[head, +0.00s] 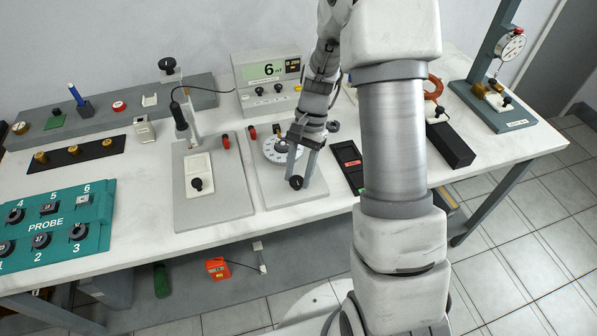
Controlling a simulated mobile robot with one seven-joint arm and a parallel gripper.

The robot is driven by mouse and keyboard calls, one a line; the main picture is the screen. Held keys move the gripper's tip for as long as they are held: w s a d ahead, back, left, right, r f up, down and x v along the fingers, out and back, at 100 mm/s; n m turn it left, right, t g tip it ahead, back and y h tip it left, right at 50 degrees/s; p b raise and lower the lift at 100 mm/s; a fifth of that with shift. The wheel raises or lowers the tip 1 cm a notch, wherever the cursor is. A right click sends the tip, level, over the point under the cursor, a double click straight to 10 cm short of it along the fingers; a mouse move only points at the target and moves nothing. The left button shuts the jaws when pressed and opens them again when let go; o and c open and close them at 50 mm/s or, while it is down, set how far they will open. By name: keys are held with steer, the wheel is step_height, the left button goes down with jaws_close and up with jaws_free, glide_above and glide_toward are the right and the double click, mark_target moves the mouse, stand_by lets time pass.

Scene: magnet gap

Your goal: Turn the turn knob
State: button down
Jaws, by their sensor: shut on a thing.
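The turn knob (296,183) is a small black knob near the front of a light grey panel (270,197) on the bench. The panel also carries a round white dial (272,150) with markings and a red terminal behind the knob. My gripper (302,178) reaches down from behind, its fingers pointing at the panel. It is shut on the knob, with the fingers around its sides. The fingers and wrist hide part of the dial and of the knob's surroundings.
A similar panel with a black knob (197,185) stands to the left. A black box with a red label (347,165) lies close on the right. A meter showing 6 (265,71) stands behind. A teal probe tray (97,235) is at far left.

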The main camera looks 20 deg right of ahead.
steer(key=shift+w+a+r+n+g+h+p, duration=0.15)
steer(key=shift+n+p, duration=0.2)
steer(key=shift+n, duration=0.25)
steer(key=shift+s+d+r+n+g+h+p, duration=0.15)
steer(key=shift+n+p, duration=0.15)
steer(key=shift+n, duration=0.3)
steer(key=shift+w+a+f+n+h, duration=0.1)
steer(key=shift+f+n+h, duration=0.1)
steer(key=shift+n, duration=0.35)
steer(key=shift+w+a+f+n+h, duration=0.1)
steer(key=shift+n+h, duration=0.1)
steer(key=shift+n, duration=0.35)
steer(key=shift+c, duration=2.1)
jaws_free()
steer(key=shift+s, duration=0.1)
steer(key=shift+d+r, duration=0.1)
steer(key=shift+r, duration=0.05)
steer(key=p+v, duration=0.2)
steer(key=v, duration=1.5)
steer(key=shift+w, duration=0.35)
